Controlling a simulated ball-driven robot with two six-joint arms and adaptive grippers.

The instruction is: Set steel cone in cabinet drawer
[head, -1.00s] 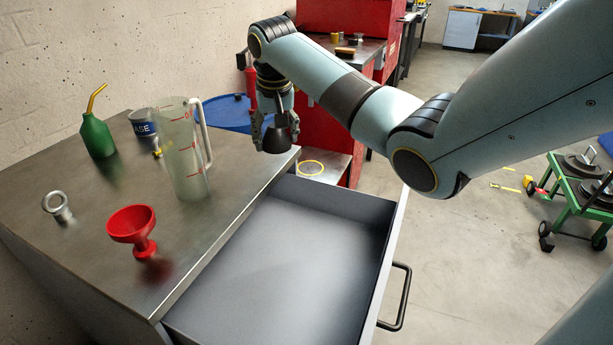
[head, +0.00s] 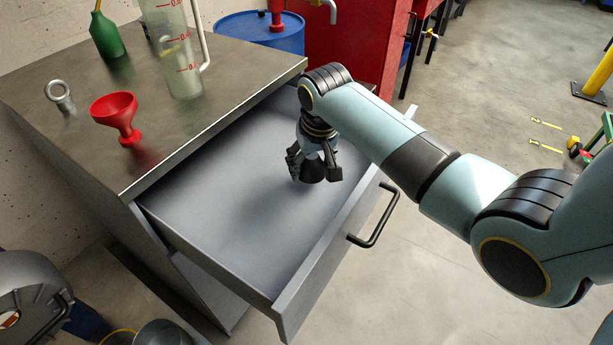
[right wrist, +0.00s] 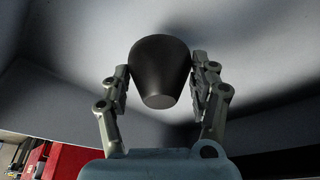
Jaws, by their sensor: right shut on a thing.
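The cabinet drawer (head: 240,190) is pulled open, with its handle (head: 375,217) on the front. My right gripper (head: 314,173) is over the drawer's right part. It is shut on the dark steel cone (head: 312,171), which is partly hidden between the fingers. In the right wrist view the cone (right wrist: 160,72) sits between the two fingers, with a pale drawer surface behind it. I cannot tell whether the cone touches the drawer bottom. My left gripper is not in view.
The cabinet top (head: 170,110) holds a red funnel (head: 118,115), an eye bolt (head: 60,96), a green oil can (head: 106,35) and a clear measuring jug (head: 178,50). A blue drum (head: 258,33) stands behind. The drawer's left part is empty.

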